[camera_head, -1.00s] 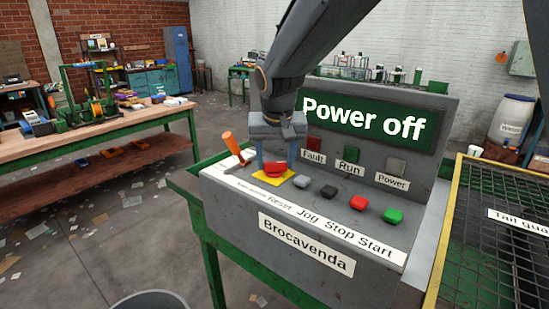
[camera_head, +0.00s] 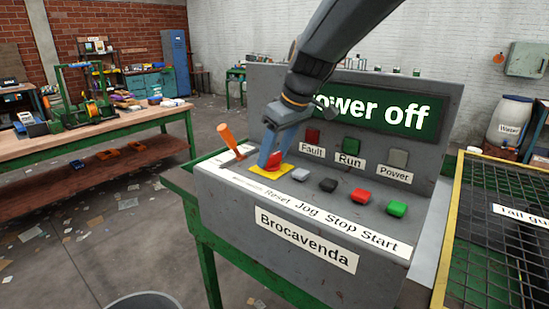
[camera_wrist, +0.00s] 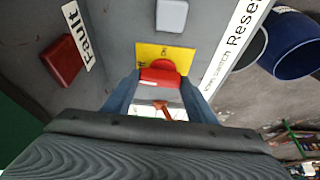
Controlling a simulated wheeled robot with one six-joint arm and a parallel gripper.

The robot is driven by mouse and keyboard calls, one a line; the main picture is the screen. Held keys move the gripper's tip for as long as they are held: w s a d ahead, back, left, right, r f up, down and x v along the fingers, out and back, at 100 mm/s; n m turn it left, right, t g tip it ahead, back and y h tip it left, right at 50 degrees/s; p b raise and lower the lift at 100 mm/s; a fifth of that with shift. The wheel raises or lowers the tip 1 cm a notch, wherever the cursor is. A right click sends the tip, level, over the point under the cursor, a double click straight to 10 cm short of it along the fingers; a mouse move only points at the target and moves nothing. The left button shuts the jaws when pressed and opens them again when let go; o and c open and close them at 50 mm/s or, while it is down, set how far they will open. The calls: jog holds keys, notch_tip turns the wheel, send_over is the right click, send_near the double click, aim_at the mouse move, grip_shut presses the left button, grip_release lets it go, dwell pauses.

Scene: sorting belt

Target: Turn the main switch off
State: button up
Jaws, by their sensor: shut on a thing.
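The main switch is a red knob (camera_head: 274,157) on a yellow plate (camera_head: 255,172), at the left of the grey control panel. In the wrist view the red knob (camera_wrist: 160,78) sits between my two blue fingers, with the yellow plate (camera_wrist: 150,52) beyond it. My gripper (camera_head: 271,160) is shut on the knob, fingers down at the plate; it also shows in the wrist view (camera_wrist: 160,88). The fingers partly hide the knob. The green display (camera_head: 400,112) reads "Power off", its first letter covered by my arm.
An orange-handled lever (camera_head: 228,138) stands just left of the switch. Grey, black, red and green buttons (camera_head: 397,208) line the panel to the right. Fault, Run and Power lamps (camera_head: 398,158) sit behind. A yellow-framed mesh guard (camera_head: 505,235) is at the right.

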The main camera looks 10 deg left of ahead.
jog(key=shift+n, duration=0.4)
jog(key=o, duration=1.1)
jog(key=shift+c, duration=0.2)
jog(key=b+v, duration=0.2)
jog(key=v, duration=0.5)
jog(key=shift+d+r, duration=0.15)
jog(key=shift+r, duration=0.25)
jog(key=shift+d, duration=0.1)
